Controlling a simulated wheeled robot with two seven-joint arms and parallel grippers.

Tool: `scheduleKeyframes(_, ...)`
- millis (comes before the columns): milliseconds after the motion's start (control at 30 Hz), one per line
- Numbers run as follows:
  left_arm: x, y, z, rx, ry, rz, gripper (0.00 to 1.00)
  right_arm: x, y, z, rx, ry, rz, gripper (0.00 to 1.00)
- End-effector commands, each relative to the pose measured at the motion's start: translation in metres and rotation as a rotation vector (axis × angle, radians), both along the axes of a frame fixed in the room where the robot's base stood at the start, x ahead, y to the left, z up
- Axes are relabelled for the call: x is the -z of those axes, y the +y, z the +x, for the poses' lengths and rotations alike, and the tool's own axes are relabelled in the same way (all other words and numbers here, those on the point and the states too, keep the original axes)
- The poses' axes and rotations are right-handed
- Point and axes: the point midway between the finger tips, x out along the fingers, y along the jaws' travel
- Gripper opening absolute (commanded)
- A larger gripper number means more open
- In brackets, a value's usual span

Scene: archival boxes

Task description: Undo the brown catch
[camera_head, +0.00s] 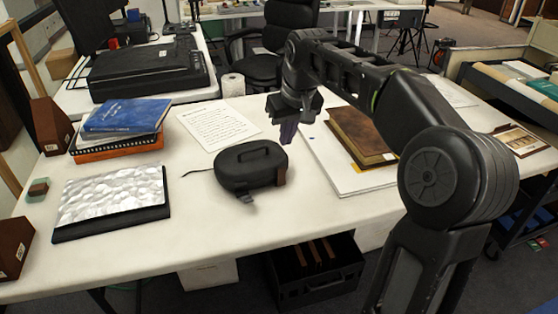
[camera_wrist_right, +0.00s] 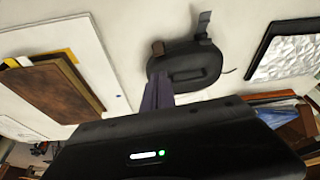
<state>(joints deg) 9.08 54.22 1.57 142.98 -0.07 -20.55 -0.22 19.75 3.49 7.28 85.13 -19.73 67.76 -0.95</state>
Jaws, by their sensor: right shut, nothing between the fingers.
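A black rounded case (camera_head: 250,166) with a handle on its lid lies closed on the white table; it also shows in the wrist view (camera_wrist_right: 188,68). The brown catch (camera_head: 281,177) sits against the case's front edge near its right corner; in the wrist view the brown catch (camera_wrist_right: 158,48) is a small block at the case's rim. A dark grey catch (camera_head: 246,198) sticks out from the front edge, away from the case. My right gripper (camera_head: 288,132) is shut and empty, above and behind the case's right end. My left gripper is not in view.
A brown book (camera_head: 360,136) lies on a white board right of the case. A written sheet (camera_head: 218,126) lies behind it. A silvery crinkled sheet (camera_head: 112,194) on a black folder and stacked books (camera_head: 122,118) are at left. The table in front of the case is clear.

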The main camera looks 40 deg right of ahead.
Motion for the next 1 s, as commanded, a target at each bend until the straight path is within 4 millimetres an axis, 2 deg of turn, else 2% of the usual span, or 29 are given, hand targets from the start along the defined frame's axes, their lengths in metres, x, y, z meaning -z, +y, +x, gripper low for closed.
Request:
scheduleKeyframes(167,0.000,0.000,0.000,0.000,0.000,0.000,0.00,0.001,0.000,0.000,0.000,0.001,0.000,0.00)
scheduleKeyframes(367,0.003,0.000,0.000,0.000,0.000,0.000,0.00,0.015,-0.001,0.004,0.000,0.002,0.000,0.00)
scheduleKeyframes(800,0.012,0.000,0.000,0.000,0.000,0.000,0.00,0.081,-0.005,0.027,0.000,0.003,0.002,0.00)
scheduleKeyframes(1000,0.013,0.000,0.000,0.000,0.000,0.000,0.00,0.094,-0.006,0.032,0.000,0.002,0.000,0.00)
